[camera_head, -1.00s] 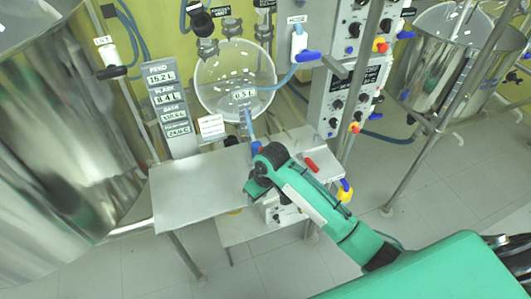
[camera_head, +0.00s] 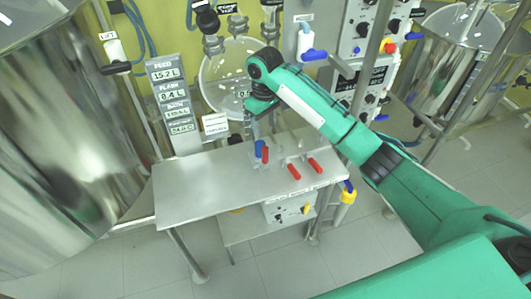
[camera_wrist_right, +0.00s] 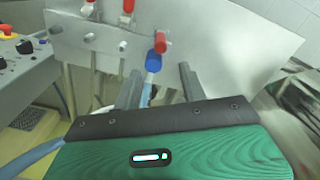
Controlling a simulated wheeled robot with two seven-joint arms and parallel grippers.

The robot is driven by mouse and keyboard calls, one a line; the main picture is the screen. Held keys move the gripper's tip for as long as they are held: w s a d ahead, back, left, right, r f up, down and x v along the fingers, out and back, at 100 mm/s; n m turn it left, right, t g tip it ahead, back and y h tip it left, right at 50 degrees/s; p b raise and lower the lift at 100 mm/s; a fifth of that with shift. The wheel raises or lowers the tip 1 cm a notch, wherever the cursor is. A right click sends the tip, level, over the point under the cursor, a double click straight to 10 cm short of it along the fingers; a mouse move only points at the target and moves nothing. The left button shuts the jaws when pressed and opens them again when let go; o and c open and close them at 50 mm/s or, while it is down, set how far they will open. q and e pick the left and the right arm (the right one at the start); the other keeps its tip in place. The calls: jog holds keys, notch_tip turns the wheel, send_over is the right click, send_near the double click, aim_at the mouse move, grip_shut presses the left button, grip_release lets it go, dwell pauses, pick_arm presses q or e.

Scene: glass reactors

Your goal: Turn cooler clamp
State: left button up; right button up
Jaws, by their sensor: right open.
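Several red-handled clamps stand on a metal table (camera_head: 190,190) in the head view. One red handle (camera_head: 265,155) is beside a blue fitting (camera_head: 258,149); two more, a middle one (camera_head: 294,172) and a right one (camera_head: 316,166), lie to the right. I cannot tell which is the cooler clamp. My right gripper (camera_head: 252,126) is above the table's back edge, in front of the glass vessel. In the right wrist view its fingers (camera_wrist_right: 158,86) are open and empty, with the blue fitting (camera_wrist_right: 153,62) and a red handle (camera_wrist_right: 160,42) beyond the gap. My left gripper is out of view.
The round glass vessel (camera_head: 215,85) hangs behind the table, partly hidden by my arm. A display post (camera_head: 172,105) stands left of it. A big steel tank (camera_head: 60,130) fills the left. Control boxes (camera_head: 362,85) are at the right. The table's left half is bare.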

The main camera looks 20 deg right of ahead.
aim_at(265, 153)
notch_tip(265, 153, down, 13)
jog(key=shift+f+p, duration=0.2)
jog(key=shift+p, duration=0.95)
grip_shut()
